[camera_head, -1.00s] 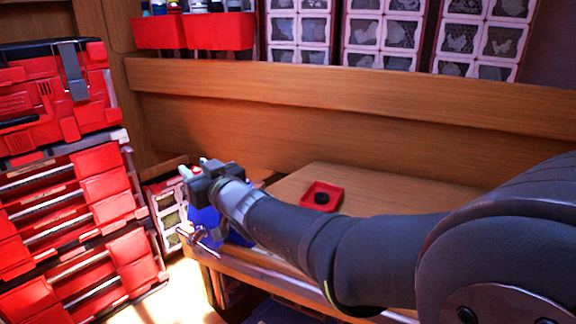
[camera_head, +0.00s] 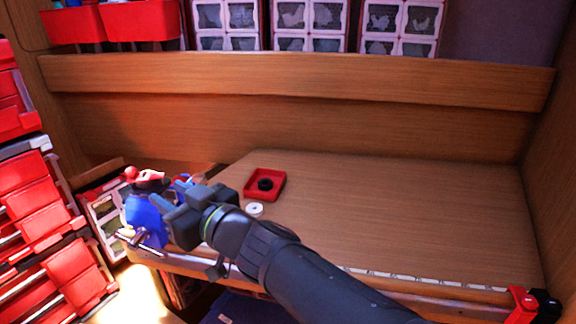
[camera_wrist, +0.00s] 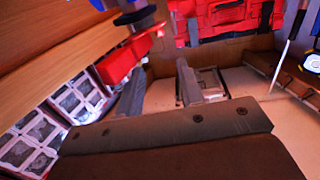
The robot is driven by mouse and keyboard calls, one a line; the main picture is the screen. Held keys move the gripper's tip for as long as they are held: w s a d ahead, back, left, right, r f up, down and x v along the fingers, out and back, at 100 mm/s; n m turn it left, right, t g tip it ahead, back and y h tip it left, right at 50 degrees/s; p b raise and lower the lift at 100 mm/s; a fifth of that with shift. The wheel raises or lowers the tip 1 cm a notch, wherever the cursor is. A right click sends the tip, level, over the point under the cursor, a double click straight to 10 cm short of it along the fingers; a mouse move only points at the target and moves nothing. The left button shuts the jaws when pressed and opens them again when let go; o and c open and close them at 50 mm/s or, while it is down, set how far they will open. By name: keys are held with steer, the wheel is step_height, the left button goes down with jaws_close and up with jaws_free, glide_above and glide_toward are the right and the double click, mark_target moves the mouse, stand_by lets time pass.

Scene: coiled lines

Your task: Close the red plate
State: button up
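A shallow red square tray (camera_head: 251,194) lies on the wooden bench top, with a black round piece (camera_head: 265,184) in it. I take this tray for the red plate; no lid on it is clear to me. My gripper (camera_head: 170,192) is to the left of the tray, over the bench's left end beside a blue vise-like object (camera_head: 143,218). In the wrist view its two fingers (camera_wrist: 160,68) stand apart with nothing visibly held. A red object (camera_wrist: 120,62) shows beyond the left finger; I cannot tell what it is.
A small white ring (camera_head: 254,210) lies between tray and gripper. A red and black clamp (camera_head: 533,306) is at the bench's front right corner. Red drawers (camera_head: 45,215) stand at left. The bench's middle and right are clear. A wooden back panel (camera_head: 300,85) rises behind.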

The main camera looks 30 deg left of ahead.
steer(key=shift+s+d, duration=0.1)
steer(key=shift+d, duration=1.05)
steer(key=shift+o, duration=0.4)
steer(key=n+g, duration=0.4)
steer(key=g, duration=0.3)
glide_toward(133, 171)
steer(key=shift+n+h, duration=0.3)
steer(key=shift+h, duration=0.1)
steer(key=x, duration=0.8)
steer(key=shift+a+r, duration=0.25)
steer(key=shift+r, duration=0.1)
jaws_close()
